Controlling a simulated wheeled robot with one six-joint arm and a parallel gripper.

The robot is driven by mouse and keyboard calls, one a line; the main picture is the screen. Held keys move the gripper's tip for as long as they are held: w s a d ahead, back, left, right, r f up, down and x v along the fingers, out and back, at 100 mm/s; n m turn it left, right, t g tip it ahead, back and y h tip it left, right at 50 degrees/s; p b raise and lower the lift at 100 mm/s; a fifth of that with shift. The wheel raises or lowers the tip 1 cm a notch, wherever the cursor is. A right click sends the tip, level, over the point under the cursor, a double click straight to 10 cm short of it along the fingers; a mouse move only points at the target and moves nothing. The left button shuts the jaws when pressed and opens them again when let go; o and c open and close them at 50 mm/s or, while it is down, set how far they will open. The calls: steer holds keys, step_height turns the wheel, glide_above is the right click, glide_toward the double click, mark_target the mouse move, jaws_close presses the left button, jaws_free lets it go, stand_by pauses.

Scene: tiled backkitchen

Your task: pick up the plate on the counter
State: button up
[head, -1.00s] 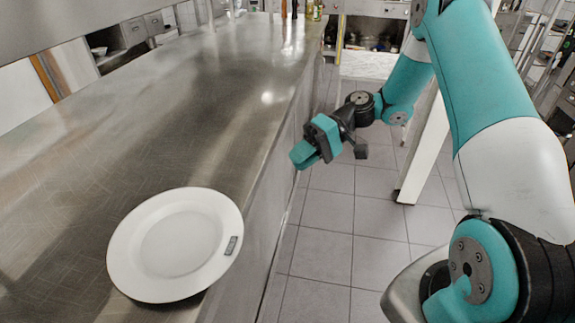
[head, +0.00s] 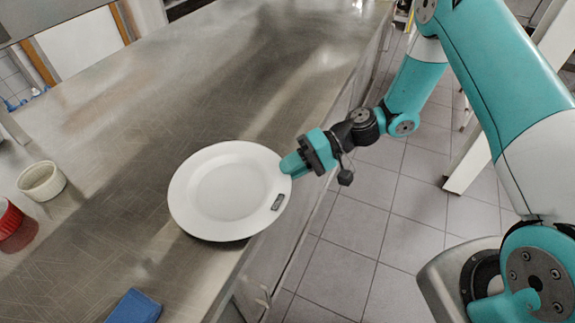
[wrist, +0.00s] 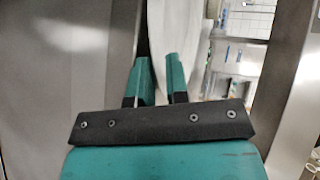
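The white plate (head: 225,192) lies on the steel counter (head: 110,215) near its right edge, its right rim reaching out past that edge. A small dark label is on its rim. My gripper (head: 291,165) is at the plate's right rim, its teal fingertips overlapping the rim in the head view. In the wrist view the two fingers (wrist: 159,72) stand apart, with the white plate (wrist: 172,30) seen steeply from the side between and behind them. I cannot tell whether either finger touches it.
A white ramekin (head: 42,181), a red ramekin (head: 9,221) and a blue block-like thing (head: 134,306) stand on the counter, left of and in front of the plate. The counter beyond the plate is clear. Tiled floor (head: 345,275) lies to the right.

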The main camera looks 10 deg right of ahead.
steer(key=shift+a+f, duration=0.2)
steer(key=shift+a, duration=0.25)
jaws_close()
steer(key=shift+s, duration=0.1)
steer(key=shift+s+d, duration=0.55)
steer(key=shift+d, duration=0.3)
steer(key=shift+o, duration=2.3)
jaws_free()
steer(key=shift+f, duration=0.1)
